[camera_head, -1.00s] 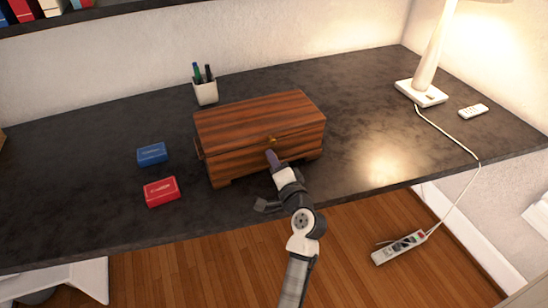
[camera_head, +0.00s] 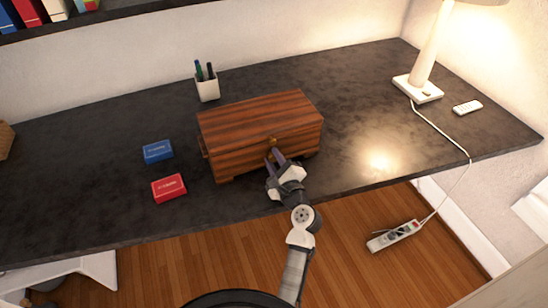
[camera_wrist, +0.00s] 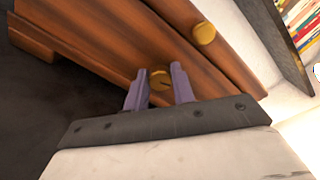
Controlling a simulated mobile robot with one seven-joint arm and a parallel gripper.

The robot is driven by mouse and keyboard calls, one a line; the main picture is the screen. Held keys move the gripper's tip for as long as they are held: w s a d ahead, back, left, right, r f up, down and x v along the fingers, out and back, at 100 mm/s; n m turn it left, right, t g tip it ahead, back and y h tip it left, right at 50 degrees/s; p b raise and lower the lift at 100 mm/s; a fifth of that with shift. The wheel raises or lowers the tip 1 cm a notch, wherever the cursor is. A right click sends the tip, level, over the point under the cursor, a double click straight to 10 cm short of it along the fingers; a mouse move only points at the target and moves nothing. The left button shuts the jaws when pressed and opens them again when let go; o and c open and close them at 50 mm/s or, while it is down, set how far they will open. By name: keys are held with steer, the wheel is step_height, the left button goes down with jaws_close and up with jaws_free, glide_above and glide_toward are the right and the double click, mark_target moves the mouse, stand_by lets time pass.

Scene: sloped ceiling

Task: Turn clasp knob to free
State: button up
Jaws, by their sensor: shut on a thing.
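The wooden chest (camera_head: 255,125), with striped brown wood and a closed lid, stands on the dark desk. A gold knob (camera_head: 272,141) shows on its front near the lid seam. In the wrist view, my gripper (camera_wrist: 158,72) has its two purple fingers on either side of a round gold clasp knob (camera_wrist: 160,80), shut on it. A second gold knob (camera_wrist: 204,33) sits further up the chest, clear of the fingers. In the head view, my gripper (camera_head: 273,157) reaches the chest front from the desk's front edge. The fingers partly hide the clasp.
A blue box (camera_head: 158,151) and a red box (camera_head: 169,188) lie left of the chest. A pen cup (camera_head: 207,88) stands behind it. A lamp (camera_head: 418,88) and a remote (camera_head: 467,107) are at the right. The desk right of the chest is clear.

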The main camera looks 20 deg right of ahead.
steer(key=shift+m, duration=1.6)
steer(key=o, duration=1)
steer(key=shift+s, duration=0.1)
